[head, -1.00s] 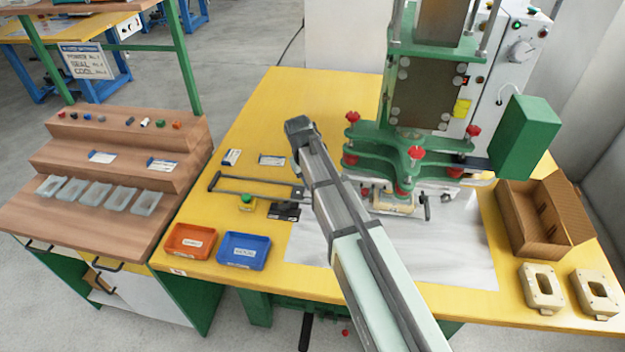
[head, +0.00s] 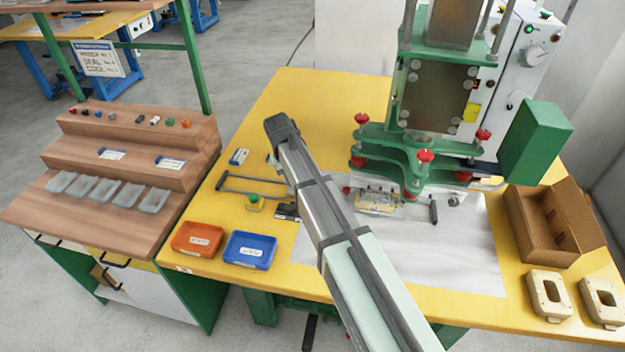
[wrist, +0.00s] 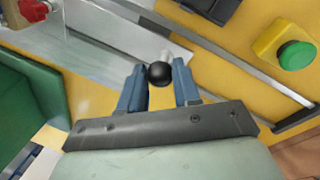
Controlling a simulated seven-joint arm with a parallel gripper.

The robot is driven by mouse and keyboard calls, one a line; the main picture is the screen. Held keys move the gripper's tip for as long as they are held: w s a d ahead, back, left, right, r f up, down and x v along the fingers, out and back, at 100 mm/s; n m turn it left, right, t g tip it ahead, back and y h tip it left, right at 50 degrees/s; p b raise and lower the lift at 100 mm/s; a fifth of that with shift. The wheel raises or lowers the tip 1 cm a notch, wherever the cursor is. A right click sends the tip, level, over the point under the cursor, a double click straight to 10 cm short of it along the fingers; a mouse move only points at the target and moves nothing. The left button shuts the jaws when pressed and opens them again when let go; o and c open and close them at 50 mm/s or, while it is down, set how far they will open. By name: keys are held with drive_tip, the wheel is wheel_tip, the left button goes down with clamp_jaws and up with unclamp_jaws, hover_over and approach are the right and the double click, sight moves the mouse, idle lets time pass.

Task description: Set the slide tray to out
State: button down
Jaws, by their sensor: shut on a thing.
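My gripper (wrist: 160,78) is shut on the round black knob (wrist: 159,73) of the slide tray, with one blue finger on each side. In the wrist view the tray's pale metal plate (wrist: 125,40) lies just past the knob. In the head view my arm hides the gripper, the knob and the middle of the slide. The tray's cream nest (head: 380,202) shows right of my arm, at the front lower left of the green press (head: 425,140). The slide's grey rails (head: 250,191) run out to the left of my arm.
A green button (head: 253,197) on a yellow box stands beside the rails; it also shows in the wrist view (wrist: 296,55). An orange bin (head: 197,238) and a blue bin (head: 249,250) sit at the table's front left. A cardboard box (head: 545,225) stands at the right.

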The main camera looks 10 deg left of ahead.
drive_tip(key=a, duration=2.2)
drive_tip(key=shift+a, duration=0.4)
drive_tip(key=c, duration=1.1)
unclamp_jaws()
drive_tip(key=shift+c, duration=0.2)
drive_tip(key=o, duration=0.3)
drive_tip(key=shift+o, duration=0.2)
drive_tip(key=shift+r, duration=0.1)
wheel_tip(320, 180, up, 13)
drive_tip(key=s+a, duration=0.1)
drive_tip(key=a, duration=0.1)
drive_tip(key=shift+s+r, duration=0.2)
drive_tip(key=shift+s, duration=0.05)
